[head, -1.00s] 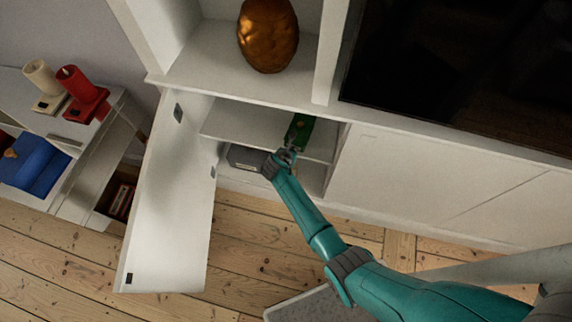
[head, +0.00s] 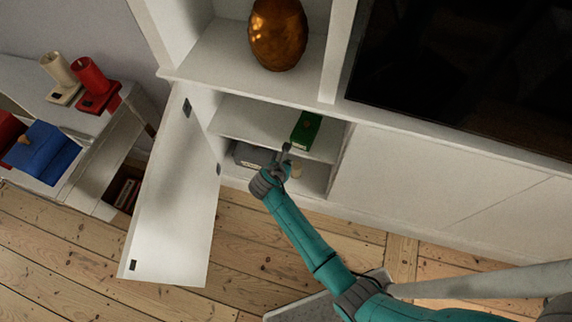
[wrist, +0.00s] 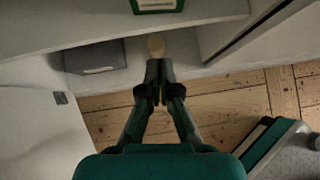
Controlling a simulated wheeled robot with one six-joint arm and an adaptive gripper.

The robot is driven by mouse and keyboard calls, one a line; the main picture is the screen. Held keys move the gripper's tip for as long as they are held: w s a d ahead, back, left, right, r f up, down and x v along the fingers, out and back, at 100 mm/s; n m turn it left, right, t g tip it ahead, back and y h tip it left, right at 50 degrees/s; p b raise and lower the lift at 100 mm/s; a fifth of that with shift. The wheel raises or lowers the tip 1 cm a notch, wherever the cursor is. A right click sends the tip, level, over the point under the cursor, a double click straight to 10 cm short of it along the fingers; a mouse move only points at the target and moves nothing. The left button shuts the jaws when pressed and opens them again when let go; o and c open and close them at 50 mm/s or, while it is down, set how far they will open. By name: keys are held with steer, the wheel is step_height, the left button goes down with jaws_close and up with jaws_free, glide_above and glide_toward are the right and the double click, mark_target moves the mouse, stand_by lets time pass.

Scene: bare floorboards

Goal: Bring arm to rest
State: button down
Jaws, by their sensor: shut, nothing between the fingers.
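My gripper (head: 286,152) is at the front of the open cabinet in the head view, at the end of my teal arm. In the wrist view my gripper (wrist: 159,92) points toward the cabinet, its fingers together and holding nothing. A green box (head: 306,128) lies on the cabinet's middle shelf (head: 250,122), a little beyond and above my fingertips. The box's near end also shows at the top of the wrist view (wrist: 157,5).
The cabinet door (head: 175,205) stands open to the left of my arm. A grey box (head: 253,155) and a small pale round thing (wrist: 156,44) are in the lower compartment. A bronze vase (head: 278,35) stands above. Bare floorboards (head: 70,245) lie in front.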

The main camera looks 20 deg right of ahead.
steer(key=shift+s+a+r, duration=0.35)
steer(key=shift+s+r, duration=0.05)
steer(key=shift+r, duration=0.1)
